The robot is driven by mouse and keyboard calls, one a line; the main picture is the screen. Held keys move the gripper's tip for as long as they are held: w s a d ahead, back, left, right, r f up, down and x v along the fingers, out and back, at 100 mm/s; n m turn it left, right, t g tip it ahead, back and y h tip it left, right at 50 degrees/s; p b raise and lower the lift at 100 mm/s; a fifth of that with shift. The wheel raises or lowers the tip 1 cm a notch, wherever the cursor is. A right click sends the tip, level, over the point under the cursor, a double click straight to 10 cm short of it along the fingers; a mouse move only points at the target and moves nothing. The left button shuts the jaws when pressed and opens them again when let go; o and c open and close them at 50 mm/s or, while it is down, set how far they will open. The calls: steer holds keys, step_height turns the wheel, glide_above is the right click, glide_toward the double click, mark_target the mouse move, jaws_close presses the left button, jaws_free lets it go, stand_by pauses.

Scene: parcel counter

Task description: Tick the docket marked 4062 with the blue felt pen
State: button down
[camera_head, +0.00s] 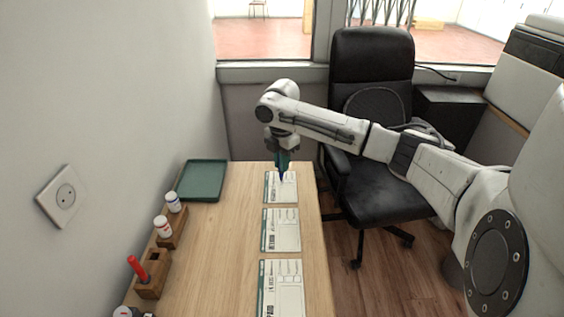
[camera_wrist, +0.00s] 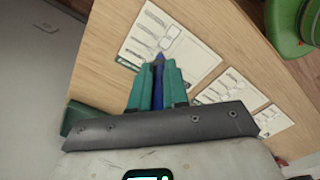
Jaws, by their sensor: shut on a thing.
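My gripper (camera_head: 283,162) has teal fingers and is shut on the blue felt pen (camera_wrist: 158,85), which points tip down. The pen also shows in the head view (camera_head: 282,177). Its tip is over the far docket (camera_head: 285,192), seen in the wrist view too (camera_wrist: 192,50); I cannot tell whether it touches the paper. A middle docket (camera_head: 290,230) and a near docket (camera_head: 292,285) lie in line with it along the table's right side. Their printed numbers are too small to read, so I cannot tell which is 4062.
A green tray (camera_head: 203,181) lies at the table's far left. Along the wall stand white bottles (camera_head: 163,227) in a wooden holder and a red pen (camera_head: 138,268) in a wooden block (camera_head: 150,287). A black office chair (camera_head: 375,185) is right of the table. The table's middle (camera_head: 225,240) is clear.

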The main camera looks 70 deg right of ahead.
steer(key=shift+w+d, duration=0.1)
steer(key=shift+w, duration=0.5)
stand_by(0.6)
steer(key=shift+r+p, duration=3)
steer(key=shift+p, duration=0.1)
